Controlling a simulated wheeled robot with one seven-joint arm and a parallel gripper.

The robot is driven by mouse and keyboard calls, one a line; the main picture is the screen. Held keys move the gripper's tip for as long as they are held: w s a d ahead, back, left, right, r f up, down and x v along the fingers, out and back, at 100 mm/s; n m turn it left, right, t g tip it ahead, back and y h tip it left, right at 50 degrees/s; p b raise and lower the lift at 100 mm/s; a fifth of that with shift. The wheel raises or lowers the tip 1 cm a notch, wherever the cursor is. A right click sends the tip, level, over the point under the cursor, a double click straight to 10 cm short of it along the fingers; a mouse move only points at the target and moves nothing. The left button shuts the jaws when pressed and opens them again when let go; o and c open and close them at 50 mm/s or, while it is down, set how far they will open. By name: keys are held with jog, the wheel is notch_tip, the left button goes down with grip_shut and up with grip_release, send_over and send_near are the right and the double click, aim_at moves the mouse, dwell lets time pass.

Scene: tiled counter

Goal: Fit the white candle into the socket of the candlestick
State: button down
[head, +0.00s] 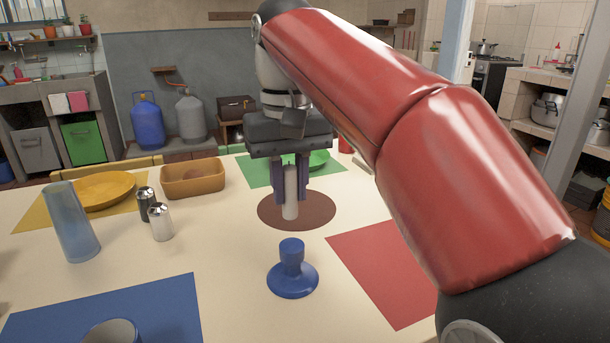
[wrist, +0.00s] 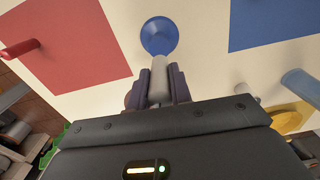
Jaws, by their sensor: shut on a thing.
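The white candle (head: 290,196) is upright between the fingers of my gripper (head: 290,192), which is shut on it. In the head view it is in front of the round brown mat, and I cannot tell whether its lower end touches the mat. The blue candlestick (head: 292,270) stands upright on the table, nearer the head camera than the candle and apart from it. In the wrist view the candle (wrist: 158,80) points toward the candlestick (wrist: 159,36), with its tip close to the base's edge in the picture. The socket opening is not clearly visible.
A red mat (head: 385,270) lies right of the candlestick, a blue mat (head: 150,312) with a cup at front left. Two shakers (head: 160,221), a tall blue glass (head: 73,222), a tan dish (head: 193,178) and a yellow plate (head: 105,187) stand left. Bare table surrounds the candlestick.

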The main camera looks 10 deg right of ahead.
aim_at(291, 217)
jog(key=shift+f+b, duration=1.2)
jog(key=shift+f, duration=1.35)
jog(key=shift+f+p, duration=0.15)
jog(key=shift+p, duration=0.4)
jog(key=shift+f, duration=1.2)
dwell(2.1)
jog(key=c, duration=1.2)
grip_release()
notch_tip(291, 217, up, 8)
jog(key=shift+f+p, duration=0.25)
jog(key=shift+p, duration=0.4)
jog(key=shift+r, duration=0.15)
